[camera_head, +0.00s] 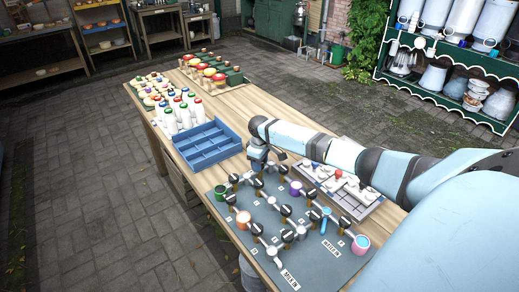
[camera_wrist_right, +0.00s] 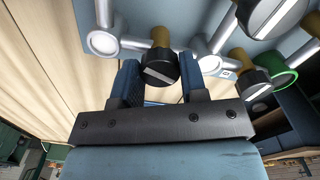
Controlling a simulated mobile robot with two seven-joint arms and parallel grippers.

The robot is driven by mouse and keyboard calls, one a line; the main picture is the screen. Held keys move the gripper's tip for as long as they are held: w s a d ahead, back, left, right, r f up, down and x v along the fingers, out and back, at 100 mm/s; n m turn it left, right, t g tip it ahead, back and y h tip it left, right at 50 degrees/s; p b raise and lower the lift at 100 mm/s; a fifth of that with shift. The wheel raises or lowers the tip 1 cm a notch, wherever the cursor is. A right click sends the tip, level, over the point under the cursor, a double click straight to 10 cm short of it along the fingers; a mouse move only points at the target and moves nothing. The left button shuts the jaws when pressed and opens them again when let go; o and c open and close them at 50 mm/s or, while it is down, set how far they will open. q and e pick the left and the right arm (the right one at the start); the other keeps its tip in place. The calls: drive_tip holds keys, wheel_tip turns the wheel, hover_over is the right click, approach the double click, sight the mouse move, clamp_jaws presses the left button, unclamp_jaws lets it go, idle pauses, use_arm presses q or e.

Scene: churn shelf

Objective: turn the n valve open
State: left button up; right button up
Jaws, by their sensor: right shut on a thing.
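The valve board (camera_head: 238,247) is a grey panel of pale pipes and several black knobs, each with a white stripe, lying on the bench. My right gripper (camera_head: 258,165) is over its far edge. In the right wrist view the fingers of the right gripper (camera_wrist_right: 158,82) are shut on a black valve knob (camera_wrist_right: 160,66) on a brass stem, with its white stripe slanted. In the head view my gripper hides most of that knob. The small letters by the knobs are too small to read, so I cannot tell which one is n. My left gripper is out of view.
Other knobs (camera_wrist_right: 270,14) stand close to the gripped one. A blue divided tray (camera_head: 208,146), white bottles (camera_head: 178,118) and a grey tray with white parts (camera_head: 372,198) crowd the bench.

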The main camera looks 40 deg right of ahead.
drive_tip(key=shift+n, duration=0.8)
drive_tip(key=shift+n+p, duration=0.4)
drive_tip(key=shift+n, duration=0.8)
drive_tip(key=o, duration=0.9)
drive_tip(key=shift+r, duration=0.1)
drive_tip(key=shift+r+b, duration=0.7)
drive_tip(key=shift+r, duration=6.15)
